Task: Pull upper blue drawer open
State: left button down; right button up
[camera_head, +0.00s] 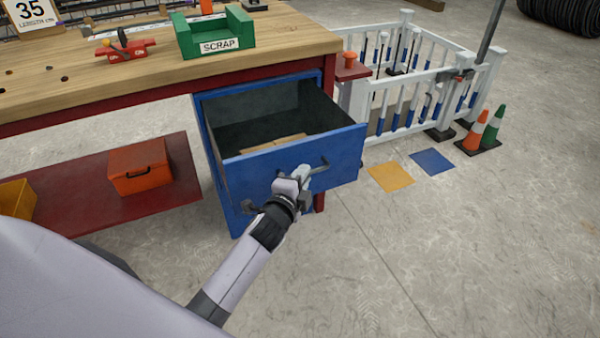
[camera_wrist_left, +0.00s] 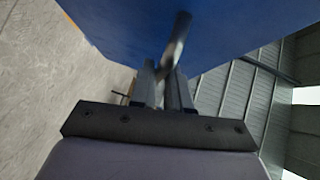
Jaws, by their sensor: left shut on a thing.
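The upper blue drawer (camera_head: 300,160) is pulled out from the workbench, and its inside shows. A flat tan piece (camera_head: 274,143) lies in it. My left gripper (camera_head: 302,178) is at the drawer front, shut on the dark drawer handle (camera_head: 321,166). In the left wrist view, the two fingers (camera_wrist_left: 165,90) close around the handle bar (camera_wrist_left: 177,45), with the blue drawer front (camera_wrist_left: 130,25) above. Part of the handle is hidden behind the fingers. My right gripper is not in view.
A wooden-topped workbench (camera_head: 120,70) carries a green scrap bin (camera_head: 212,36) and a red tool (camera_head: 125,48). An orange box (camera_head: 140,167) sits on the red lower shelf (camera_head: 110,210). White railings (camera_head: 408,107) and cones (camera_head: 476,130) stand at right. The floor in front is clear.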

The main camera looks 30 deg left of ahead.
pick_arm(q)
jog(key=shift+s+d, duration=0.15)
jog(key=shift+s, duration=0.05)
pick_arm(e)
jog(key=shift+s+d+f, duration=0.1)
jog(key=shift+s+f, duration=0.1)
pick_arm(q)
jog(key=c, duration=1.2)
grip_release()
jog(key=shift+o, duration=0.2)
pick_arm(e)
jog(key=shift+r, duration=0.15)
pick_arm(q)
jog(key=shift+s, duration=0.1)
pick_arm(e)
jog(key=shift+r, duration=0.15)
pick_arm(q)
jog(key=s+r+p, duration=0.1)
jog(key=s, duration=0.6)
jog(key=shift+d+p, duration=0.25)
jog(key=shift+p, duration=0.05)
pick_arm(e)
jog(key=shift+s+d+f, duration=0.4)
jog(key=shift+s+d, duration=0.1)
